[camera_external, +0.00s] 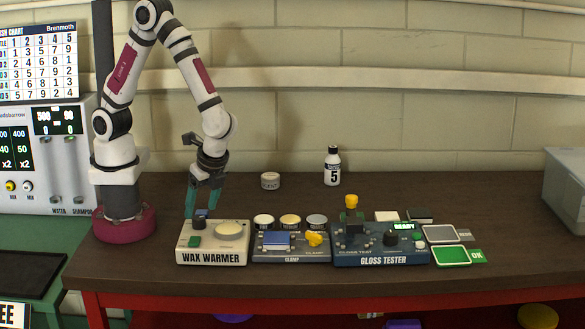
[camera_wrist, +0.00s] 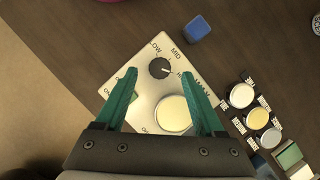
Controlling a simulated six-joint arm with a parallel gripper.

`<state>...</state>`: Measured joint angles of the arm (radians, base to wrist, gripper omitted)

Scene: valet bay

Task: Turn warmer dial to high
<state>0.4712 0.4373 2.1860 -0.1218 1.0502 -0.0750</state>
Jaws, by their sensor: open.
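The wax warmer (camera_external: 213,255) is a cream box at the front left of the row of devices. Its black dial (camera_wrist: 159,68) shows in the wrist view, with LOW, MID and a partly hidden label starting with H around it. A pale mark on the dial appears to point right, toward the H label; the exact setting is hard to tell. My gripper (camera_external: 201,203) is above the warmer, pointing down. In the wrist view my gripper (camera_wrist: 159,73) has its teal fingers spread on either side of the dial, with nothing held. Whether they touch it cannot be told.
A blue block (camera_wrist: 198,28) lies on the table just behind the warmer. Right of the warmer stand the clamp unit (camera_external: 290,246) with several round tins and the gloss tester (camera_external: 380,250). A small white jar (camera_external: 270,181) and a bottle (camera_external: 332,168) stand behind, with clear table around them.

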